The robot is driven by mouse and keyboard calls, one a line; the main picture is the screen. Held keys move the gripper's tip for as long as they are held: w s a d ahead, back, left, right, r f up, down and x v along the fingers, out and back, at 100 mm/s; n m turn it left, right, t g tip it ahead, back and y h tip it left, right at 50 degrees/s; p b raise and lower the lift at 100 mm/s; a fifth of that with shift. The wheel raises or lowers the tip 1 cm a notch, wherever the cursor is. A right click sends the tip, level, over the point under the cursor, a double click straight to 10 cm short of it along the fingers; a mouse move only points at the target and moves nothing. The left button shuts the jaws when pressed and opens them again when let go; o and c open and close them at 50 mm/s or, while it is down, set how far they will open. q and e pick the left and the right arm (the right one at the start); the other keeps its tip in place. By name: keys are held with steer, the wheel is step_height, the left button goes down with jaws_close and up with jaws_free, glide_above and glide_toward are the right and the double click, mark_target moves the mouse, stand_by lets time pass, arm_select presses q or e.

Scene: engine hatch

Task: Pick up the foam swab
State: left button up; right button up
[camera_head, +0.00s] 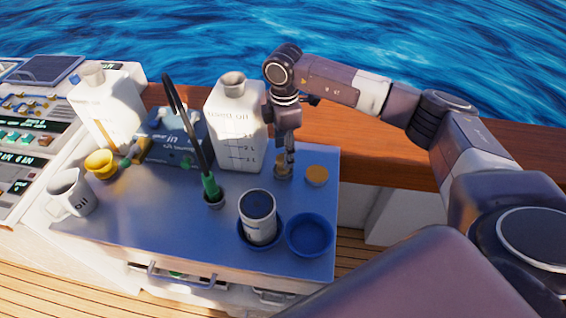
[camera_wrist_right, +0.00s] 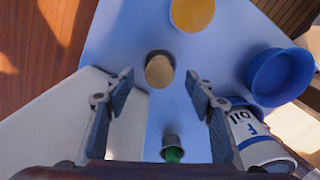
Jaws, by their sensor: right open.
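A tan, round-topped piece, which looks like the foam swab (camera_head: 282,171), stands in a small dark holder on the blue table top. It shows tan end up in the right wrist view (camera_wrist_right: 159,71). My right gripper (camera_head: 290,161) points down over it, beside the right white jug. In the wrist view the open fingers of my right gripper (camera_wrist_right: 159,77) are on either side of the tan piece, with clear gaps. Whether the fingertips are level with it or above it, I cannot tell. My left gripper is not in view.
A white jug (camera_head: 236,125) stands close left of the gripper. An orange disc (camera_head: 317,176) lies to the right. In front are an oil can (camera_head: 258,218), a blue dish (camera_head: 308,235) and a green-based hose (camera_head: 211,188). A wooden rail (camera_head: 370,155) runs behind.

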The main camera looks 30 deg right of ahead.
mark_target(283, 159)
step_height(283, 159, down, 4)
steer(key=shift+f+p, duration=0.1)
steer(key=shift+p, duration=0.35)
steer(key=c, duration=1.2)
steer(key=shift+c, duration=0.2)
steer(key=shift+w+r, duration=0.1)
steer(key=shift+r, duration=0.15)
steer(key=shift+r, duration=0.6)
step_height(283, 159, up, 19)
steer(key=b, duration=0.3)
steer(key=shift+f+b, duration=0.2)
steer(key=shift+b, duration=0.1)
